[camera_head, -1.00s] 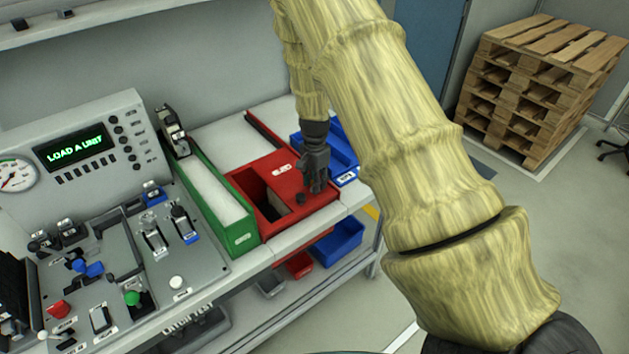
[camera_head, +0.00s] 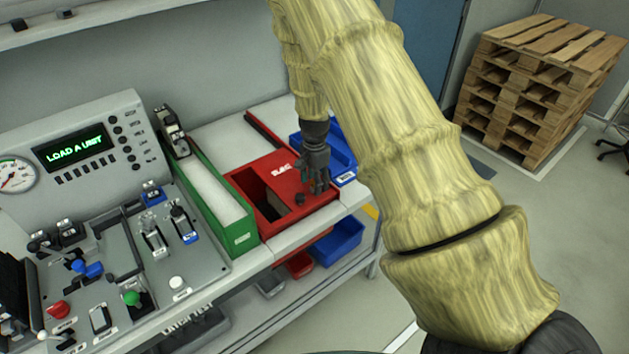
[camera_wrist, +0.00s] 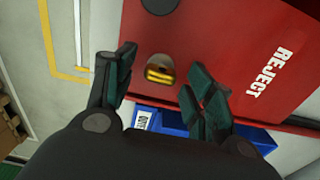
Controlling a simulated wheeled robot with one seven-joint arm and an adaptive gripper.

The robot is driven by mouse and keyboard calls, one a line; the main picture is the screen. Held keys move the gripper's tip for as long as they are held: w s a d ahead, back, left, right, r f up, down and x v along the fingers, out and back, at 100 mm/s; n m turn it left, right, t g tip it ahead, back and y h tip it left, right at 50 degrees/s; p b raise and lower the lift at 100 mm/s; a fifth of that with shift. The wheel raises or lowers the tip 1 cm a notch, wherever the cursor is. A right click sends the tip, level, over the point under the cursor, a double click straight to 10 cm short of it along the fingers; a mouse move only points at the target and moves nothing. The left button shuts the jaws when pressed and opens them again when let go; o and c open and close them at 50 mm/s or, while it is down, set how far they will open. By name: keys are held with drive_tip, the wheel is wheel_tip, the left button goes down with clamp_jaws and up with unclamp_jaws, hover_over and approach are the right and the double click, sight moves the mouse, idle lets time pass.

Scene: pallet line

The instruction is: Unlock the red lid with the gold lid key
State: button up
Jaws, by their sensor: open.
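In the wrist view the lid (camera_wrist: 225,45) bears the word REJECT. The gold lid key (camera_wrist: 159,74) shows as a small gold piece at a round lock on the lid, near its edge. My gripper (camera_wrist: 160,72) is open, with one finger on each side of the key and a gap to both. In the head view my gripper (camera_head: 317,178) is over the lid's right part and hides the key.
A control panel (camera_head: 90,150) reads LOAD A UNIT. Pallets (camera_head: 540,90) are stacked at the right.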

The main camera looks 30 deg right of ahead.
wheel_tip(320, 180, up, 12)
idle(0.6)
idle(0.5)
